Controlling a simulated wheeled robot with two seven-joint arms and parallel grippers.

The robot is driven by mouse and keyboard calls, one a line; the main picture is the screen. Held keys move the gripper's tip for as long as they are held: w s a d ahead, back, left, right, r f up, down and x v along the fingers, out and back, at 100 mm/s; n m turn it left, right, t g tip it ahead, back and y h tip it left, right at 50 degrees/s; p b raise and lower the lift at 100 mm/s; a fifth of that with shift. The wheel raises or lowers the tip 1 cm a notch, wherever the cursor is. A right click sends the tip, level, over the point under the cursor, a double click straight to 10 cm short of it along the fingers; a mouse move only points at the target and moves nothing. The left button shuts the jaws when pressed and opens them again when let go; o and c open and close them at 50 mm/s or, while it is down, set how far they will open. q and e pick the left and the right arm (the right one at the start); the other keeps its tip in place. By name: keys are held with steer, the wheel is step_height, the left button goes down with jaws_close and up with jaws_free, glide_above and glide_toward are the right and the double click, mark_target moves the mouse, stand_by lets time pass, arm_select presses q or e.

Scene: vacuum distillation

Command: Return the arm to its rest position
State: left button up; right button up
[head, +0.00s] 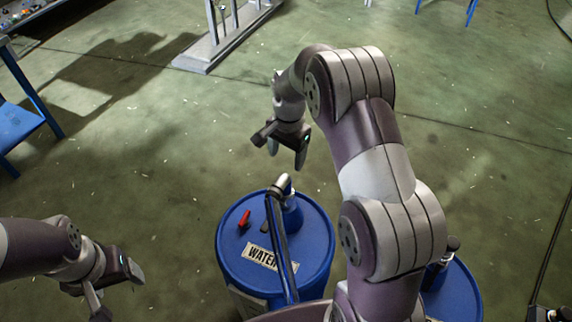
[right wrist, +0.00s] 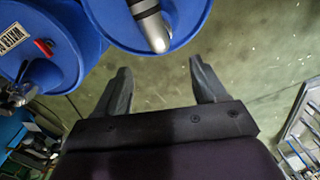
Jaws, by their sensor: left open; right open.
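My right arm reaches up the middle of the head view. Its gripper (head: 287,150) hangs over the floor just beyond the blue water drum (head: 285,232). In the right wrist view the two fingers of this gripper (right wrist: 161,85) are spread, with only floor between them. My left gripper (head: 115,292) is at the lower left of the head view, open and apart from the drum. Nothing is seen held in either gripper.
The water drum carries a pump with a dark pipe (head: 280,250) and a red part (head: 244,218). A second blue drum (head: 455,295) stands at the lower right, partly behind my right arm. A blue frame (head: 22,125) is at the left. Open floor (head: 490,120) lies right.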

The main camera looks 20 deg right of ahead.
steer(key=shift+r, duration=0.1)
stand_by(0.5)
steer(key=shift+w+n, duration=0.15)
steer(key=shift+n, duration=0.45)
steer(key=s+a+r+n+p, duration=0.1)
steer(key=s+r+n, duration=0.1)
steer(key=s, duration=0.4)
steer(key=s+a+r+n+p, duration=0.2)
steer(key=s+r+n, duration=0.1)
steer(key=s+n, duration=0.2)
steer(key=s+a+r+n+t+p, duration=0.1)
steer(key=s+a+r+n+p, duration=0.1)
steer(key=s, duration=0.5)
steer(key=shift+s+a+r+n, duration=0.3)
steer(key=shift+r+n, duration=0.2)
steer(key=shift+n, duration=0.4)
steer(key=shift+s, duration=0.1)
